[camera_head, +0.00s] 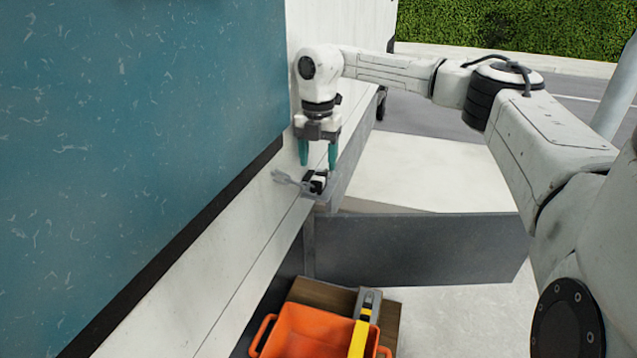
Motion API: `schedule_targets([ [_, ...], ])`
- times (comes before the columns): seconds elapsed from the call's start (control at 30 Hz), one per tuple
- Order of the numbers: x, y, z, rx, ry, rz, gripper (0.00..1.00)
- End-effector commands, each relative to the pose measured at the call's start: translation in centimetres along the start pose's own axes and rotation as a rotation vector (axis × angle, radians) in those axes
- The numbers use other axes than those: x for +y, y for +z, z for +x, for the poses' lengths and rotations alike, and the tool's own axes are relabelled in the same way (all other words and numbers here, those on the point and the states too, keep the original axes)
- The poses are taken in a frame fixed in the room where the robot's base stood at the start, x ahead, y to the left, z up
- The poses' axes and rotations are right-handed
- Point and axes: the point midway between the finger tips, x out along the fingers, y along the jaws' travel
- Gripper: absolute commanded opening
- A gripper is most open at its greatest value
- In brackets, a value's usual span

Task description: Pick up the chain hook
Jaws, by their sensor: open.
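A small grey metal piece (286,178), which looks like the chain hook, lies at the side of the white truck body. It appears to reach right to a small dark and white block (316,182) on a narrow grey ledge. I cannot tell whether the two are one piece. My gripper (318,164) points down with its two teal fingers spread apart and nothing between them. It hangs just above the dark and white block, and the grey piece is to its lower left. The right fingertip is close to the block; contact cannot be told.
The truck's teal panel (140,150) and white side (235,235) fill the left. A grey metal wall (415,250) runs right below the ledge. An orange crate (310,335) with a yellow and grey tool (362,325) stands lower down. The pale floor at right is clear.

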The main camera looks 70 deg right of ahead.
Motion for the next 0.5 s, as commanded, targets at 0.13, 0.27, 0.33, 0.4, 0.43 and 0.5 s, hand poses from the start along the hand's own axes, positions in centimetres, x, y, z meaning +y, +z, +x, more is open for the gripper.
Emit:
schedule_targets([
  [0.13,-0.1,-0.2,1.0,0.0,0.0,-0.001,0.62],
  [0.27,-0.3,-0.6,2.7,0.002,0.0,-0.001,0.62],
  [0.33,-0.4,-0.7,3.8,0.002,-0.001,-0.001,0.62],
  [0.4,-0.3,-0.7,4.7,0.001,0.0,-0.001,0.62],
  [0.43,-0.3,-0.7,4.9,0.0,0.0,-0.001,0.62],
  [0.5,-0.3,-0.6,5.2,-0.001,0.0,-0.001,0.62],
])
